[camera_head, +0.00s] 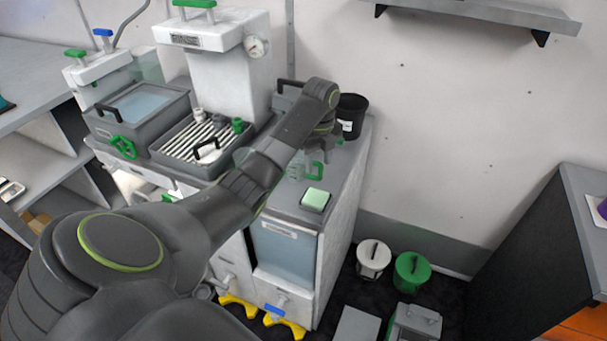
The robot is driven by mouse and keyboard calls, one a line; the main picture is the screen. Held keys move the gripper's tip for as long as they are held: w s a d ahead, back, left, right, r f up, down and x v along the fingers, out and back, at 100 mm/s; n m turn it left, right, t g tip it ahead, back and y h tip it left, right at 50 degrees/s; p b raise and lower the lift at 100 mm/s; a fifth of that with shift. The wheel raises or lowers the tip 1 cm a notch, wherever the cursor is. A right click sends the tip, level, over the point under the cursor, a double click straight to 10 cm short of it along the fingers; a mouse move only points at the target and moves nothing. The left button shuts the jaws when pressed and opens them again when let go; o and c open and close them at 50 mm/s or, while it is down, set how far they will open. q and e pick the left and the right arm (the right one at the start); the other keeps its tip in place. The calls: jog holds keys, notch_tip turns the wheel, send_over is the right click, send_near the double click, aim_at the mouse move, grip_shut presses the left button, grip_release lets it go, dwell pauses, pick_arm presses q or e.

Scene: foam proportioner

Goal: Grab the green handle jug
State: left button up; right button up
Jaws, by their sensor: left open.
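A small clear jug with a green handle (316,170) stands on the grey counter, just behind the green sponge-like block. Its see-through body is partly hidden by my forearm. My left arm reaches in from the lower left across the machine. My left gripper (322,156) points down close above the jug's handle. It is open; whether a finger touches the handle I cannot tell. My right gripper is not in view.
A pale green block (315,199) lies at the counter's front. A black bucket (351,114) stands behind my gripper. The machine's drip tray (172,150) is to the left. White (374,258) and green (411,271) lidded containers stand on the floor at the right.

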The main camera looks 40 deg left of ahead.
pick_arm(q)
jog(key=shift+w+f+p, duration=0.2)
jog(key=shift+f+p, duration=0.1)
jog(key=shift+f, duration=1.05)
jog(key=shift+w+f+p, duration=0.15)
jog(key=shift+f+p, duration=0.15)
jog(key=shift+f, duration=1.05)
jog(key=shift+c, duration=0.5)
grip_shut()
